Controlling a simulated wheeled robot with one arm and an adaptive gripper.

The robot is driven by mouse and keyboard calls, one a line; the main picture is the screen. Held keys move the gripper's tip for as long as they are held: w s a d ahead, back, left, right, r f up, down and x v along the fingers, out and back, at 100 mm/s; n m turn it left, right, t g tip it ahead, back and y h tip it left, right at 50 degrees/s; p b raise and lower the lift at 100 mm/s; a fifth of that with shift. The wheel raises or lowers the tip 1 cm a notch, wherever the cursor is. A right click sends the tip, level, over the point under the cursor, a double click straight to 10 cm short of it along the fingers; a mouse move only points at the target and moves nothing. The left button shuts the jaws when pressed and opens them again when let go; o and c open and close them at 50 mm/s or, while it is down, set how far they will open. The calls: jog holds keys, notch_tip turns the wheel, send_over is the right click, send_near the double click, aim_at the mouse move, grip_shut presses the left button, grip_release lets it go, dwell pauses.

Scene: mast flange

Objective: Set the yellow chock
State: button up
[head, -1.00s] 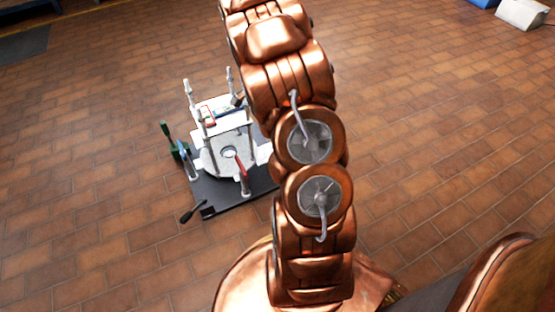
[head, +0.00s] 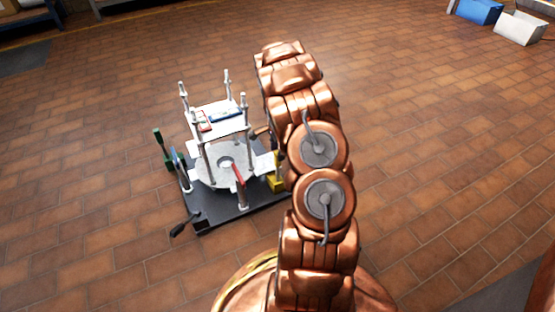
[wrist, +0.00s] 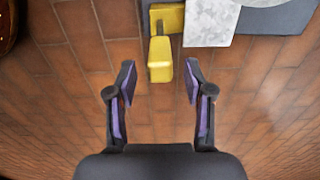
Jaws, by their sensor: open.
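The yellow chock (wrist: 160,57) shows at the top middle of the wrist view, with a block-shaped near end and a second yellow part (wrist: 167,18) behind it. In the head view the yellow chock (head: 276,180) is partly hidden by my arm at the right side of the fixture. My gripper (wrist: 159,75) is open in the wrist view. Its two fingertips stand to the left and right of the chock's near end, apart from it. The gripper is hidden behind my arm in the head view.
A dark base plate (head: 225,218) carries a grey flange disc (head: 208,172), upright posts and a white upper shelf (head: 218,122). A green-handled part (head: 160,142) stands at its left. Blue (head: 478,11) and white (head: 520,27) boxes lie far right. Brick floor around is clear.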

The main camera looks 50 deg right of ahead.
notch_tip(320, 180, down, 4)
jog(key=shift+r+b, duration=0.15)
jog(key=shift+b, duration=0.4)
jog(key=shift+c, duration=0.3)
grip_shut()
